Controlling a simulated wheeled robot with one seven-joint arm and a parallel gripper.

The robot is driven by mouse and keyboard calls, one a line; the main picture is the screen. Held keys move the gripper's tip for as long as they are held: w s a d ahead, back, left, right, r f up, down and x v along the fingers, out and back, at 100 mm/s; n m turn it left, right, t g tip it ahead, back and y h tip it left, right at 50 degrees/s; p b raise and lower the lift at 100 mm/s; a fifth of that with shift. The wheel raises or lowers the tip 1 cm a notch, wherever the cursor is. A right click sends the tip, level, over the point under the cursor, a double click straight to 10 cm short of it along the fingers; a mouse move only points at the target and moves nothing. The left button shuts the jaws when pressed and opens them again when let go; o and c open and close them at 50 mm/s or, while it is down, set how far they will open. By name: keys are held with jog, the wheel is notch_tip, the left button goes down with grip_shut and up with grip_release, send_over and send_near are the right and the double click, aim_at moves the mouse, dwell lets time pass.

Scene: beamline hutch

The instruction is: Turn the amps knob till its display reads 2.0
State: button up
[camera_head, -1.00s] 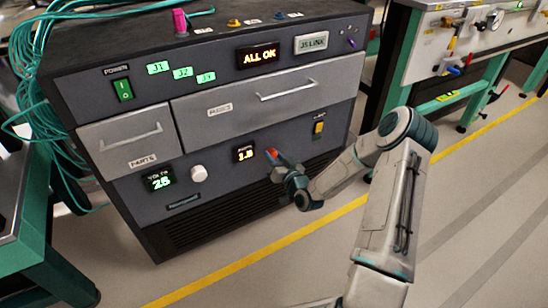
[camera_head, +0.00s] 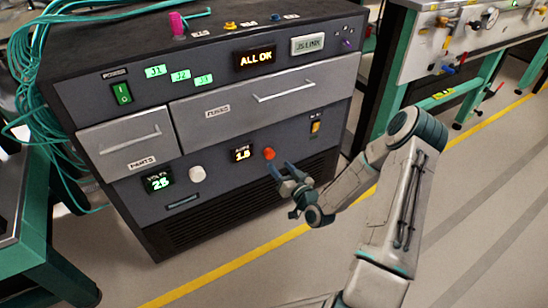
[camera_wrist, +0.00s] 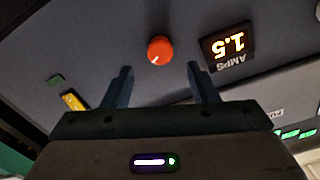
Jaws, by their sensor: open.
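The amps knob is a round orange-red knob (camera_head: 269,153) on the lower front panel of the dark cabinet. It also shows in the wrist view (camera_wrist: 160,49), with a pale pointer mark at its lower left edge. The amps display (camera_head: 242,153) is left of the knob in the head view. It appears upside down in the wrist view (camera_wrist: 227,44), where it reads 1.5. My gripper (camera_head: 280,168) is open and empty, just off the panel in front of the knob. In the wrist view the knob lies beyond and between the two fingertips (camera_wrist: 160,69), clear of both.
A white knob (camera_head: 197,173) and the volts display (camera_head: 158,181) are left of the amps display. A yellow-orange switch (camera_head: 315,127) is at the right. Drawer handles (camera_head: 284,91) stick out above. Open floor lies in front of the cabinet.

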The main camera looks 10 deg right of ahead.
jog(key=p+v, duration=0.1)
jog(key=v, duration=0.6)
jog(key=shift+r, duration=0.1)
jog(key=s+d+r+n+g+h+p, duration=0.1)
jog(key=s+r+n+g+h+p, duration=0.3)
jog(key=r+p, duration=0.85)
jog(key=w+d+r+m+g+h+p, duration=0.15)
jog(key=r+g+p, duration=0.5)
jog(key=r, duration=1.05)
jog(key=s+a+r+m+g+p, duration=0.1)
jog(key=s+a+r+g+p, duration=0.1)
jog(key=s+r+p, duration=0.5)
jog(key=s+a+r+m+g+p, duration=0.1)
jog(key=s+a+r+p, duration=0.4)
jog(key=s+r, duration=0.8)
notch_tip(320, 180, up, 7)
jog(key=shift+s+f+g+p, duration=0.1)
jog(key=shift+s+g+p, duration=0.35)
jog(key=shift+p, duration=0.4)
